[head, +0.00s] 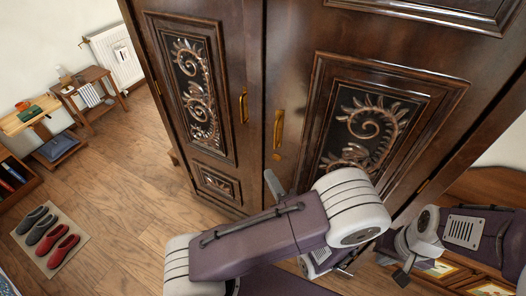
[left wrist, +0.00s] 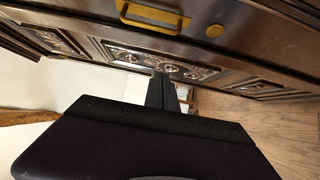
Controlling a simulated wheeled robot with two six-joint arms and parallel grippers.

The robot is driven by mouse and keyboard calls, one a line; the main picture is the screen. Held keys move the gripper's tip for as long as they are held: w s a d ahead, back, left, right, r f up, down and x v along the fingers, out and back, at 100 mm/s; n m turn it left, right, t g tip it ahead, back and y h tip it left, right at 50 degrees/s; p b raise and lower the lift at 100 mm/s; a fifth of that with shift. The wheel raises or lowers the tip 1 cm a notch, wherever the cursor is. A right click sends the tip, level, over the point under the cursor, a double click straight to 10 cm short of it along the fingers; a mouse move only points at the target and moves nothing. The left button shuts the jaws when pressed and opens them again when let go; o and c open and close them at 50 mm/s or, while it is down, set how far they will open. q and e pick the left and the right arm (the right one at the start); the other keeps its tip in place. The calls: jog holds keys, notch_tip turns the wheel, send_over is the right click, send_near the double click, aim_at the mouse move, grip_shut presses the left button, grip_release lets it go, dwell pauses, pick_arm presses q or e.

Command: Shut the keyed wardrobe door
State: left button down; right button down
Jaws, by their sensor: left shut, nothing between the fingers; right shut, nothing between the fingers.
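The keyed wardrobe door (head: 300,75) is the right one of two dark carved doors in the head view. It has a brass handle (head: 278,128) and a round brass lock fitting (head: 276,156) below it; both also show at the top of the left wrist view. Its free edge lies close to the left door (head: 226,150); I cannot tell if a narrow gap is there. My left gripper (head: 274,184) is shut and empty, low in front of the door and partly behind my arm. Its dark fingers show in the left wrist view (left wrist: 161,92). My right gripper (head: 403,272) is shut, lower right.
My left arm covers the lower part of the keyed door. A wooden cabinet (head: 490,187) stands at the right. Wooden floor (head: 135,190) is open at the left, with a mat (head: 78,262) holding slippers. A small table (head: 92,78) and radiator (head: 118,57) stand farther back.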

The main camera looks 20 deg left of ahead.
pick_arm(q)
jog(key=p, duration=0.2)
send_near(258, 136)
jog(key=x, duration=0.5)
jog(key=shift+s+a, duration=0.2)
jog(key=shift+a, duration=0.1)
jog(key=shift+w, duration=0.45)
